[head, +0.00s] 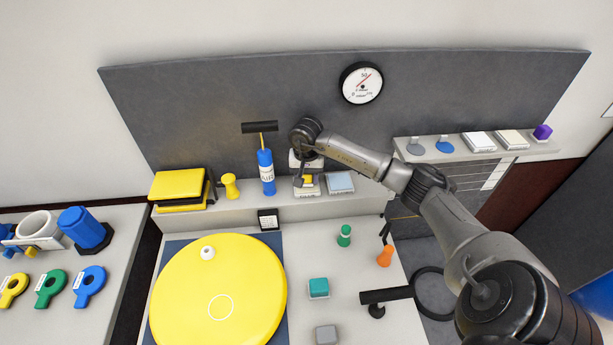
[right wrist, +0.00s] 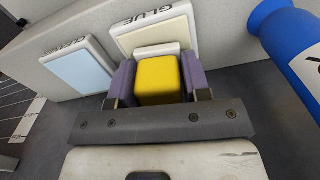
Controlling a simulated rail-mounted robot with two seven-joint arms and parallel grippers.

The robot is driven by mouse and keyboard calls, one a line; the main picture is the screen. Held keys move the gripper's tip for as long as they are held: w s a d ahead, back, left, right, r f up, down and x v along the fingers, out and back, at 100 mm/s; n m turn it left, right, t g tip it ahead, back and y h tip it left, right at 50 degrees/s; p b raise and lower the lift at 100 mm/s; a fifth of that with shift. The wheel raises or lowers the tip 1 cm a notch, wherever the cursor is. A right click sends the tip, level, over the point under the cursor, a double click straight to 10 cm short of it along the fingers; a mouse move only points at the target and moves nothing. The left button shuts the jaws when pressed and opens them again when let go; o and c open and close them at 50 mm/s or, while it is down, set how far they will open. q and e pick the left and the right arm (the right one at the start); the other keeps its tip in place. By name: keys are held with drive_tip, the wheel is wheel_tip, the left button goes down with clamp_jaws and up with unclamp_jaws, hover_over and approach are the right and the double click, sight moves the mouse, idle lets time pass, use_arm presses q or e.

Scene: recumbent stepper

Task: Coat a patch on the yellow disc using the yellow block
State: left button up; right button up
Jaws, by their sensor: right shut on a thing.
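The yellow block (head: 308,180) is held between the fingers of my right gripper (head: 305,182), at the back shelf. In the right wrist view the yellow block (right wrist: 157,79) sits between the two purple-grey fingers of the gripper (right wrist: 157,82), with a white part at its far end. That end is at a cream pad labelled GLUE (right wrist: 157,35); I cannot tell whether they touch. The large yellow disc (head: 185,285) lies front left on a blue mat (head: 167,250). A white circle outline (head: 220,307) marks its surface. My left gripper is not in view.
A teal block (head: 318,288), green piece (head: 344,236) and orange piece (head: 385,256) stand right of the disc.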

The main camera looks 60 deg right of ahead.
drive_tip(key=shift+f, duration=0.25)
drive_tip(key=shift+f+b, duration=0.2)
drive_tip(key=shift+b, duration=0.15)
idle(0.7)
drive_tip(key=shift+f, duration=0.1)
idle(0.6)
drive_tip(key=shift+r+p, duration=0.65)
drive_tip(key=shift+r, duration=0.5)
drive_tip(key=shift+r+p, duration=1.4)
drive_tip(key=shift+r, duration=1.05)
drive_tip(key=shift+a, duration=0.15)
